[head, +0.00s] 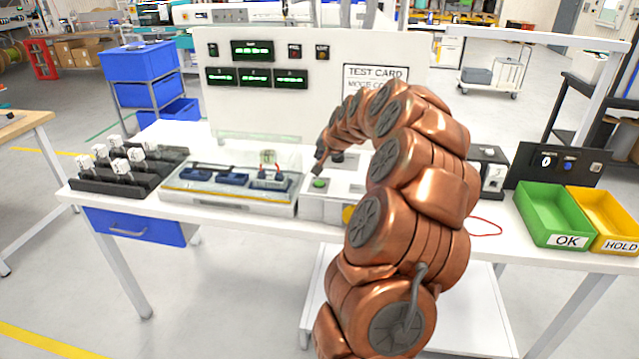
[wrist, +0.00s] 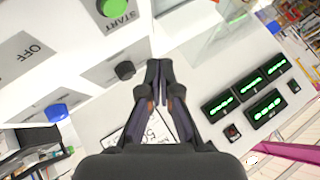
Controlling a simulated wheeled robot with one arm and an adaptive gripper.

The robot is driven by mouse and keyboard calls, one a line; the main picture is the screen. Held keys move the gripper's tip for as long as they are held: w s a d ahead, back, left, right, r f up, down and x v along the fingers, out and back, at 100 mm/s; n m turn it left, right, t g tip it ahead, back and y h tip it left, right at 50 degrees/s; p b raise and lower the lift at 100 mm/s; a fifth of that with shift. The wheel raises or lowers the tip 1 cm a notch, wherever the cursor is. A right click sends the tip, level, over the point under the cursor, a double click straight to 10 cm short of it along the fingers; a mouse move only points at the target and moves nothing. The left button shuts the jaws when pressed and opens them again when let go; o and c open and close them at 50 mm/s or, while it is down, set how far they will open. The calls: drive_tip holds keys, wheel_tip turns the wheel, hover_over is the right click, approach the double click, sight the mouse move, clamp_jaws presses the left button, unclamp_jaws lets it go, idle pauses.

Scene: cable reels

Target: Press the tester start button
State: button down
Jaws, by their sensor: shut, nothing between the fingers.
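The green start button (head: 319,183) sits on top of a white tester box (head: 318,208) in the middle of the bench. In the wrist view the green button (wrist: 114,7) is at the top edge, partly cut off, beside the word START. My gripper (head: 318,166) points down just above the button in the head view, and a small gap seems to show between them. In the wrist view my gripper (wrist: 158,68) has its fingertips together with nothing between them. The fingertips do not cover the button there.
A clear-lidded fixture (head: 230,185) stands left of the tester box. A panel with green displays (head: 252,50) rises behind. Green (head: 540,215) and yellow (head: 605,222) trays are at right.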

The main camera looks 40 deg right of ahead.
drive_tip(key=b, duration=0.1)
hover_over(321, 183)
wheel_tip(321, 183, down, 5)
drive_tip(key=shift+r, duration=0.15)
drive_tip(key=shift+f+b, duration=0.55)
drive_tip(key=shift+f, duration=0.25)
drive_tip(key=shift+f, duration=0.1)
idle(0.6)
drive_tip(key=shift+f+b, duration=0.3)
drive_tip(key=shift+b, duration=0.15)
drive_tip(key=shift+a+f+b, duration=0.1)
drive_tip(key=shift+f+b, duration=0.3)
drive_tip(key=shift+f, duration=0.05)
idle(0.7)
drive_tip(key=shift+r, duration=0.9)
drive_tip(key=shift+r, duration=0.15)
drive_tip(key=shift+r+p, duration=0.3)
drive_tip(key=shift+r, duration=2.05)
